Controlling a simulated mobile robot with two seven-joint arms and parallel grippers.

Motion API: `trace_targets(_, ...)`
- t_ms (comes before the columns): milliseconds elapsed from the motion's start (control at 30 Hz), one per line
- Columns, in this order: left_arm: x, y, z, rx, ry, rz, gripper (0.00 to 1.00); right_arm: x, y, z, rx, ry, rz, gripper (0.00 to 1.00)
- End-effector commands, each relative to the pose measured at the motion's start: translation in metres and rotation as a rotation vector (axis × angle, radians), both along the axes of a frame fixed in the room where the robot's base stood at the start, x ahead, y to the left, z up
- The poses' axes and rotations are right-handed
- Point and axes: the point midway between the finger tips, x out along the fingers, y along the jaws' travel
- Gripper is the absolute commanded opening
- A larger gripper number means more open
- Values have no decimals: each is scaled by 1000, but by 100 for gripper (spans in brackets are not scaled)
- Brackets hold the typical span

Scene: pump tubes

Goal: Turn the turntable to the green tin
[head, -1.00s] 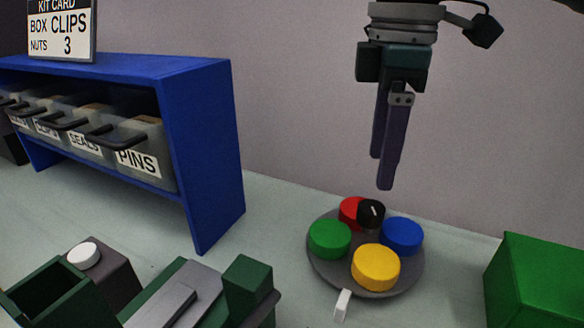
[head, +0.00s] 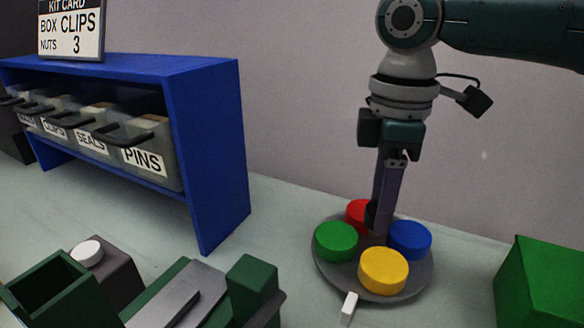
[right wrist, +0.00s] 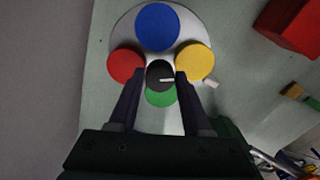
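The round grey turntable (head: 330,277) carries a green tin (head: 336,241), a yellow tin (head: 383,270), a blue tin (head: 410,239) and a red tin (head: 358,214). A small white pointer (head: 348,308) lies at its front edge, nearest the yellow tin. A black knob with a white mark stands at the turntable's middle; it shows in the right wrist view (right wrist: 159,76). My right gripper (head: 380,232) is lowered over the knob. Its fingers are apart, one on each side of the knob; I cannot tell if they touch it. My left gripper is not in view.
A blue shelf (head: 210,150) with labelled bins stands at the left. A green box (head: 545,285) is at the right. A dark green and grey fixture (head: 190,300) and a block with a white button (head: 86,253) are in front. The table between shelf and turntable is clear.

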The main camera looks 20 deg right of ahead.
Motion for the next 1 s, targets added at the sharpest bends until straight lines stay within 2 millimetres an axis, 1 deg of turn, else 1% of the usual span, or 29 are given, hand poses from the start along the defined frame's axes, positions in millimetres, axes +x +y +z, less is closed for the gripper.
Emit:
trace_targets(33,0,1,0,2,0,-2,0,0,0,0,0,0,0,42)
trace_targets(67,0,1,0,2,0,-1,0,0,0,0,0,0,0,38)
trace_targets(400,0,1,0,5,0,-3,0,0,0,0,0,0,0,0)
trace_targets(1000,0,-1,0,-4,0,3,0,0,0,1,1,1,0,0)
